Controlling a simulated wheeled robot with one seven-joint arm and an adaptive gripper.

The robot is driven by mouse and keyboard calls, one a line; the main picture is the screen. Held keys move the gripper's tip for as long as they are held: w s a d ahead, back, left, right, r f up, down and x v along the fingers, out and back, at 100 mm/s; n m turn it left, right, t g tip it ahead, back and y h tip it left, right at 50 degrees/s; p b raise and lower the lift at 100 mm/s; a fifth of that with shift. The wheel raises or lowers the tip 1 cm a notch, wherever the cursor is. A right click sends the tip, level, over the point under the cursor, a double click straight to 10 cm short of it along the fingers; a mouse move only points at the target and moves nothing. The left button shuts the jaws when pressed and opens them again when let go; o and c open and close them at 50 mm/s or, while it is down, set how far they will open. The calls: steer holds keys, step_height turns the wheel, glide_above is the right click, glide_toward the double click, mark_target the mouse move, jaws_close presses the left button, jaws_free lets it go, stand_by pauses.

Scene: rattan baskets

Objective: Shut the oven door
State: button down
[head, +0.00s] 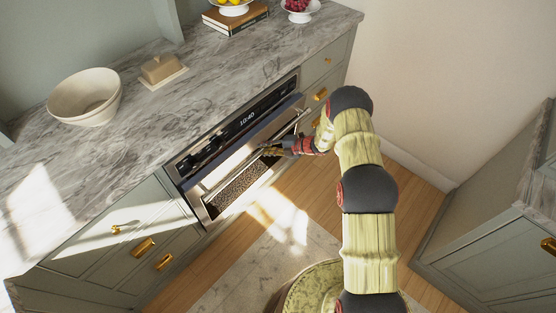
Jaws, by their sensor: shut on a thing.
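The oven (238,123) is built into the grey-green cabinets under the counter, with a dark control panel showing a lit clock. Its door (243,188) has a long metal handle (226,184) running along its upper part. The door seems to stand a little out from the oven front, but the exact angle is hard to tell from above. My gripper (268,151) reaches in from the right and is shut on the handle, near its middle. The fingertips are small and partly merge with the handle in the head view.
The marble counter holds a cream bowl (84,97), a butter dish (162,70), books (235,19) and fruit stands. Drawers with brass pulls flank the oven. Wooden floor and a pale rug (262,262) lie in front. Another cabinet (490,235) stands at right.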

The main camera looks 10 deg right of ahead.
mark_target(256, 140)
steer(key=w+a, duration=0.1)
steer(key=w, duration=0.1)
steer(key=w+a+b, duration=0.1)
steer(key=w, duration=0.1)
steer(key=shift+a+r, duration=0.35)
steer(key=shift+r, duration=0.05)
steer(key=shift+w+r, duration=0.2)
steer(key=shift+a, duration=0.1)
steer(key=c, duration=1.7)
jaws_free()
steer(key=shift+c, duration=0.2)
steer(key=shift+o, duration=0.4)
steer(key=shift+s+f, duration=0.1)
steer(key=v, duration=1.2)
